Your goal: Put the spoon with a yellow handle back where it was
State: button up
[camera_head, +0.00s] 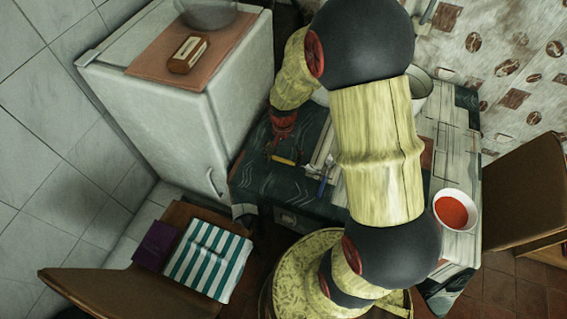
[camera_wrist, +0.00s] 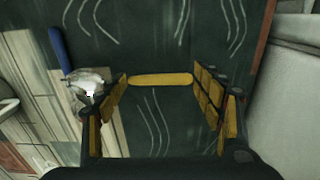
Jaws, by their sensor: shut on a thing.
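The yellow handle of the spoon (camera_wrist: 160,79) lies crosswise between the fingertips of my gripper (camera_wrist: 161,92) in the wrist view. My gripper is shut on it, with the fingers far apart. The spoon's metal bowl cannot be made out. In the head view, my gripper (camera_head: 285,150) points down over the left part of the dark patterned tabletop, and the yellow handle (camera_head: 285,161) shows low between the fingers. Whether the handle touches the tabletop cannot be told.
A white bowl with red contents (camera_head: 453,209) stands at the table's right. A white fridge (camera_head: 160,110) rises close on the left. Dark tabletop (camera_head: 255,185) is clear nearby.

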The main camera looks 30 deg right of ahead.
jog(key=shift+f+b, duration=0.6)
jog(key=shift+f, duration=0.85)
jog(key=shift+f, duration=0.1)
jog(key=shift+f, duration=0.1)
jog(key=o, duration=1.2)
notch_tip(320, 180, up, 12)
jog(key=r+p, duration=0.1)
jog(key=p, duration=0.4)
notch_tip(320, 180, up, 16)
jog(key=f+n+t, duration=0.1)
jog(key=n+t, duration=0.2)
jog(key=n, duration=0.2)
send_over(284, 161)
jog(key=s+a, duration=0.5)
jog(key=a, duration=0.1)
jog(key=s+a+r+n+t, duration=0.1)
jog(key=s+r, duration=0.2)
jog(key=s+a+r+n, duration=0.1)
jog(key=s+r+n, duration=0.1)
jog(key=s, duration=0.1)
jog(key=s+a+r+n+t, duration=0.1)
jog(key=s+r+n, duration=0.1)
jog(key=s+r, duration=0.1)
jog(key=shift+s+a+r+t+b, duration=0.3)
jog(key=shift+s+r, duration=0.05)
jog(key=shift+s, duration=0.05)
